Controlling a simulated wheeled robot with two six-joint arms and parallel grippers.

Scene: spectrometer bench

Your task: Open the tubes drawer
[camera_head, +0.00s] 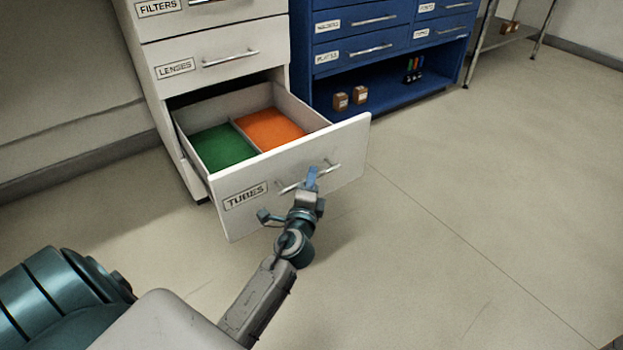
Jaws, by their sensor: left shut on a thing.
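The tubes drawer (290,172) is the lowest drawer of the white cabinet, labelled TUBES, and it is pulled well out. Inside it a divider separates a green compartment floor (222,147) on the left from an orange one (268,128) on the right. No tubes show in it. Its silver bar handle (326,167) is on the front panel. My left gripper (311,178) is at this handle, shut on it, and its blue fingertips hide part of the bar. My right gripper is not in view.
The lenses drawer (190,68) and filters drawer (188,14) above are shut. A blue cabinet (390,75) stands to the right, with small brown boxes (350,98) on its open shelf. The floor (470,200) to the right is clear.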

